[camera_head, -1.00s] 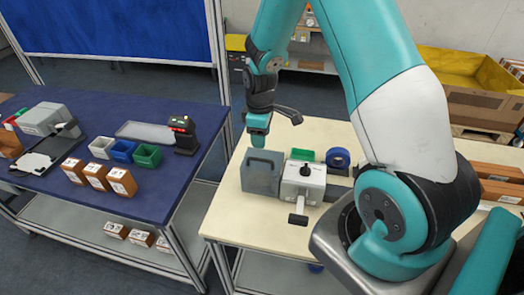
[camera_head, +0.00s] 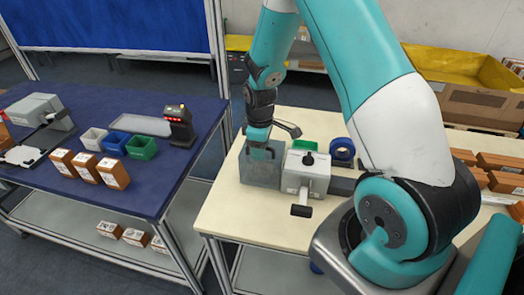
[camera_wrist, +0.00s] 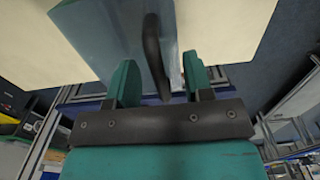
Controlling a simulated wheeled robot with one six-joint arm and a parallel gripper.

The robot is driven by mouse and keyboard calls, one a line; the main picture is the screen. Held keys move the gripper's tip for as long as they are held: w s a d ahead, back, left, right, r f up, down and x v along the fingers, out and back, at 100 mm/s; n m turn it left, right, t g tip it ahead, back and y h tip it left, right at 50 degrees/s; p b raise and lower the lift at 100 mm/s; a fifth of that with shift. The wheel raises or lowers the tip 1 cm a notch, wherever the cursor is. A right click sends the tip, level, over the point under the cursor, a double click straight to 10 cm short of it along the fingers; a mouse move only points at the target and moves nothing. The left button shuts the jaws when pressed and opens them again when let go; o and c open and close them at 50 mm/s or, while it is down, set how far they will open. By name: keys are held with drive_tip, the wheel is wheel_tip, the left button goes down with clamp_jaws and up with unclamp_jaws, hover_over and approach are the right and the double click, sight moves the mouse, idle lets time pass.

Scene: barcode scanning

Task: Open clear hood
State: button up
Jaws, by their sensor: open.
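The clear hood (camera_head: 258,176) is a grey, see-through box on the cream table, left of a white device. It appears closed. In the wrist view the hood (camera_wrist: 108,32) is a blue-grey block at the top, with a dark curved handle (camera_wrist: 152,48) on it. My gripper (camera_head: 258,150) is at the top of the hood in the head view. In the wrist view my gripper (camera_wrist: 160,78) is open, its two teal fingers apart with the handle between them. I see gaps on both sides of the handle. The fingertips are hard to see in the head view.
The white device (camera_head: 306,174) with a black knob and front lever stands close to the hood's right. A green bin (camera_head: 305,146) and a blue tape roll (camera_head: 342,150) are behind it. The blue table (camera_head: 150,195) with bins and boxes is to the left. The cream table's front left is clear.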

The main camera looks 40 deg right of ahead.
drive_tip(key=c, duration=0.7)
